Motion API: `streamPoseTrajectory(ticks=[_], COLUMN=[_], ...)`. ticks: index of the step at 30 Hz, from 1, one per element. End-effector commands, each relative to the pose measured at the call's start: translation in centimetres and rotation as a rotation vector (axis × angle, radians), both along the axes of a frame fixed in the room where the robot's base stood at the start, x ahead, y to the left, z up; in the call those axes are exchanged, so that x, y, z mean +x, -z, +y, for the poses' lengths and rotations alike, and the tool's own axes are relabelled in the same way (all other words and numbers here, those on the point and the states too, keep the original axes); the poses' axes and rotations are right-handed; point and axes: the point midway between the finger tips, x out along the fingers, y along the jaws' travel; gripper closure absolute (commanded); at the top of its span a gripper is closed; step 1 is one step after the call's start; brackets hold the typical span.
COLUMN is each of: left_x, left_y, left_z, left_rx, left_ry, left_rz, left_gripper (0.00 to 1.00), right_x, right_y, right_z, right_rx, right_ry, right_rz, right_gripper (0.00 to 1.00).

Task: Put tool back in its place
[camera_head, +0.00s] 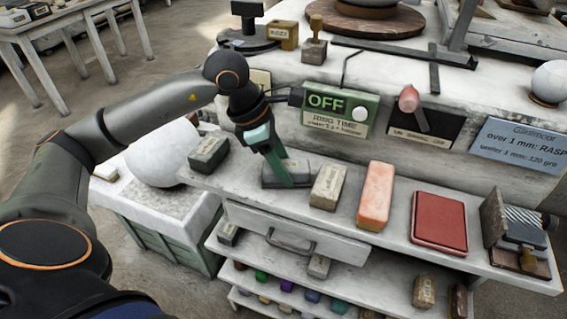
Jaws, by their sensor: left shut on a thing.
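My left gripper (274,166) reaches down to the bench's front ledge, its teal fingers at a dark grey block (304,172). It is shut on this block, which looks to be on or just above the ledge; the fingers hide part of it. Along the ledge are a dark green block (208,153) to the left, and a beige labelled block (328,187), an orange block (375,196) and a flat red pad (438,221) to the right. Which of these is the task's tool, I cannot tell. My right gripper is not in view.
A green OFF sign (340,108) and a blue sign (517,146) mentioning a rasp stand above the ledge (340,226). Metal-and-wood tools (520,240) sit at its right end. A large white sphere (163,158) rests in a crate at left. Shelves below hold small coloured items.

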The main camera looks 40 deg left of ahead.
Motion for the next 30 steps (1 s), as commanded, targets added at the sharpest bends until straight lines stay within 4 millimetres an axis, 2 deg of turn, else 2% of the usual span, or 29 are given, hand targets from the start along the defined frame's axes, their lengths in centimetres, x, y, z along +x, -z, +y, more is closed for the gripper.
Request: streamPoseTrajectory(ticks=[3,4,11,22,26,30], left_x=[0.0,0.0,0.0,-0.1,-0.5,-1.2], left_y=[0.1,0.1,0.1,-0.6,-2.5,-5.4], left_z=[0.0,0.0,0.0,0.2,0.8,1.8], left_rx=[-0.002,0.0,-0.001,0.0,0.0,0.0], left_ry=[0.001,0.0,0.0,0.0,-0.001,-0.002], left_rz=[-0.003,0.0,0.001,-0.001,-0.003,-0.005], left_gripper=[1.0,0.46,0.2,0.18,0.18,0.18], right_x=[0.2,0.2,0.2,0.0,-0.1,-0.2], right_y=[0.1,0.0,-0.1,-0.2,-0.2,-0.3], right_z=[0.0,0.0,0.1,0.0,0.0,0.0], right_rx=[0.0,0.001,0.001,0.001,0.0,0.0], right_ry=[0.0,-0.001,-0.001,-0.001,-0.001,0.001], right_rz=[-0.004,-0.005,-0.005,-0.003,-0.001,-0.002], right_gripper=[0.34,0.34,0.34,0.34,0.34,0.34])
